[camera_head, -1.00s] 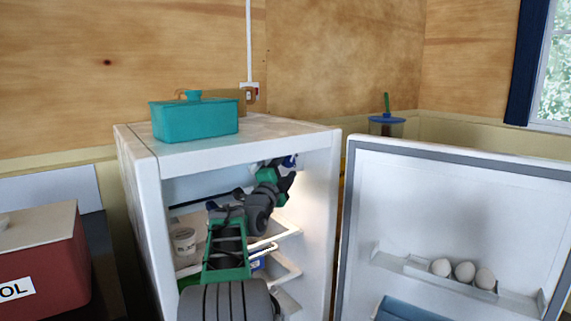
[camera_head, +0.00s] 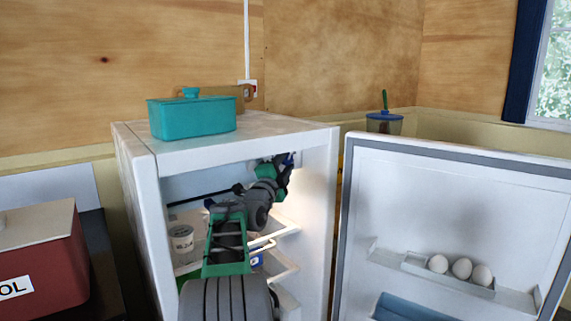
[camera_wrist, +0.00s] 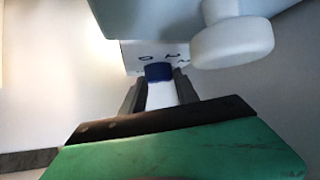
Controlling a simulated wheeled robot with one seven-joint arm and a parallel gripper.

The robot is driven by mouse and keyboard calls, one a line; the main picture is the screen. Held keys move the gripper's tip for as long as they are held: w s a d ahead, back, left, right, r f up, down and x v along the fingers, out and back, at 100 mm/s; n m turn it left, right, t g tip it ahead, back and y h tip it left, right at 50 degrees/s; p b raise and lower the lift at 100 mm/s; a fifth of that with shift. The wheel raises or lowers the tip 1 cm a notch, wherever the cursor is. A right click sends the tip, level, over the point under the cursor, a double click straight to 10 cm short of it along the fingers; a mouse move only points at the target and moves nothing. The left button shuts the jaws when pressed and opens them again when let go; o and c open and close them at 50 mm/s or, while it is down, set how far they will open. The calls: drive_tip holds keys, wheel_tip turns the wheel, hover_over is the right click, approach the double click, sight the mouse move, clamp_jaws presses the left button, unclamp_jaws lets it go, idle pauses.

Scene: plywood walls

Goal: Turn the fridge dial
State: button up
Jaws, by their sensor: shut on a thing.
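The fridge (camera_head: 240,142) stands open, and my arm reaches into its upper part. My gripper (camera_head: 286,168) is at the upper right inside, near a small blue spot (camera_head: 291,159). In the wrist view, my gripper (camera_wrist: 160,88) has its two dark fingers on either side of a dial with a blue end (camera_wrist: 158,71) and a white body. The fingers are shut on it. Behind the dial is a white panel (camera_wrist: 145,52) with dark markings, partly hidden by the dial. In the head view, my wrist largely hides the dial.
A white round knob-like part (camera_wrist: 232,42) sits close to the right of my fingers. The fridge door (camera_head: 450,200) is swung open at right, with eggs (camera_head: 462,268) on its shelf. A tub (camera_head: 182,240) stands inside at left. A teal box (camera_head: 193,117) is on top.

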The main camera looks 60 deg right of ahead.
drive_tip(key=shift+f+b, duration=0.25)
drive_tip(key=shift+b, duration=0.2)
clamp_jaws()
